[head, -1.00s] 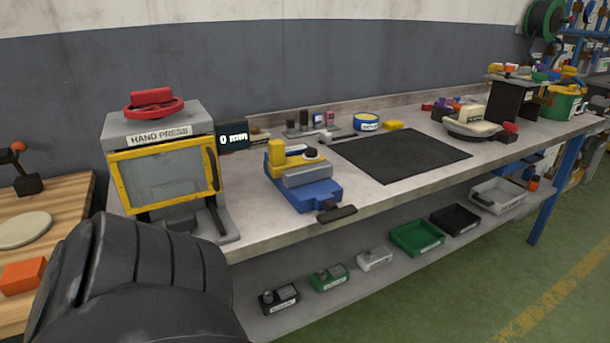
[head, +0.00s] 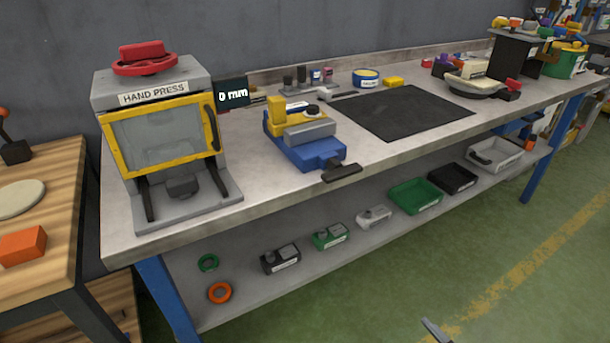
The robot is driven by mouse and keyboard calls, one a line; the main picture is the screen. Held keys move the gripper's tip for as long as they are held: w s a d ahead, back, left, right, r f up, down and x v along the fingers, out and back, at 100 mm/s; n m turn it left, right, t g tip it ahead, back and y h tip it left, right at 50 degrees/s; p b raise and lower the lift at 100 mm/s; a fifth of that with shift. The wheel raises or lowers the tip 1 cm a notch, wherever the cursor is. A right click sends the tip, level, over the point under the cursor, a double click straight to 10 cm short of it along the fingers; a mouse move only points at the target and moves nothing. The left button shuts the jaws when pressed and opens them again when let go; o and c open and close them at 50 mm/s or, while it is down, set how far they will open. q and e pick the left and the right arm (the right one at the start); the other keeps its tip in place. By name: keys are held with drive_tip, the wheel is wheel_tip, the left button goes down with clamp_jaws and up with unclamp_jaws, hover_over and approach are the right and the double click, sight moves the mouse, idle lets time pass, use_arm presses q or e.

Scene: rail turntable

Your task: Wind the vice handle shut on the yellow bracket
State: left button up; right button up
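The blue vice (head: 312,153) with its grey jaw block (head: 309,133) sits at the front of the bench, left of the black mat. The yellow bracket (head: 275,117) stands upright at the vice's back left, behind the grey jaw; whether the jaw touches it is too small to tell. The black vice handle (head: 342,173) sticks out at the vice's front, over the bench edge. No gripper is at the vice or handle. A small grey tip (head: 436,331) shows at the bottom edge, perhaps part of my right gripper. My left gripper is out of view.
The hand press (head: 165,140) with a red wheel stands left of the vice. A "0 mm" display (head: 231,94) is behind. The black mat (head: 405,111) lies to the right. Bins, including a green tray (head: 415,195), line the lower shelf. Floor in front is clear.

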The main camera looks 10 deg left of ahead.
drive_tip(key=w+a+r+n+t+y+b, duration=0.1)
drive_tip(key=w+r+n, duration=0.25)
drive_tip(key=n, duration=0.35)
drive_tip(key=w+a+r+n+t+y, duration=0.1)
drive_tip(key=w+r+n, duration=0.1)
drive_tip(key=w+n, duration=0.35)
drive_tip(key=n+y+b, duration=0.2)
drive_tip(key=n+y, duration=0.2)
drive_tip(key=n, duration=1.8)
approach(346, 176)
drive_tip(key=p+x, duration=0.1)
drive_tip(key=x, duration=0.8)
drive_tip(key=shift+w+a, duration=0.2)
drive_tip(key=shift+w, duration=0.1)
drive_tip(key=c, duration=0.8)
